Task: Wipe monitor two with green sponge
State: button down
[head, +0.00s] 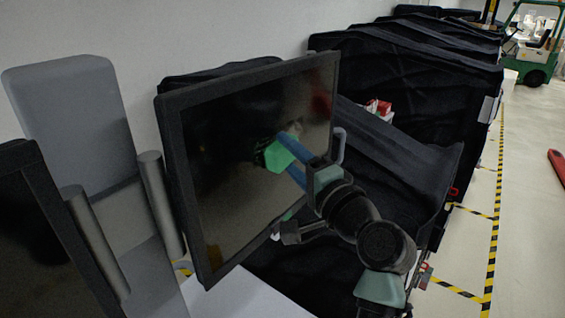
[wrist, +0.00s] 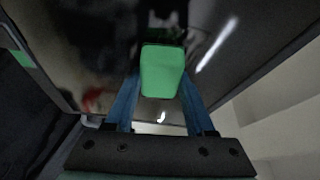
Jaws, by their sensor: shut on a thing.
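A black monitor (head: 225,190) stands upright on a white surface in the middle of the head view, its dark glossy screen facing my arm. It also fills much of the wrist view (wrist: 90,35). My gripper (head: 284,158) is shut on a green sponge (head: 278,154) in front of the screen. In the wrist view the sponge (wrist: 162,72) sits between my blue fingers. The sponge is at or very near the glass, and a reflection shows beyond it; I cannot tell whether it touches. A second dark monitor (head: 40,230) is cut off at the left edge.
A grey chair-like block (head: 75,125) and grey cylinders (head: 160,205) stand between the monitors. Black covered carts (head: 420,95) stand behind and to the right. A green forklift (head: 535,55) is far off.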

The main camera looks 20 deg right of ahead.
aim_at(306, 131)
jog(key=shift+w+d+f+b, duration=0.1)
jog(key=shift+w+d+b, duration=0.65)
jog(key=shift+d, duration=0.45)
jog(key=shift+w+d+r+b, duration=0.1)
jog(key=shift+w+d+b, duration=0.45)
jog(key=shift+w+d, duration=0.5)
jog(key=shift+w+d+f+b, duration=0.1)
jog(key=shift+w+d+b, duration=0.55)
jog(key=shift+d, duration=0.7)
jog(key=s+d, duration=0.3)
jog(key=s, duration=0.2)
jog(key=shift+d, duration=0.2)
jog(key=s, duration=0.1)
jog(key=s+d, duration=0.1)
jog(key=shift+s+d, duration=0.3)
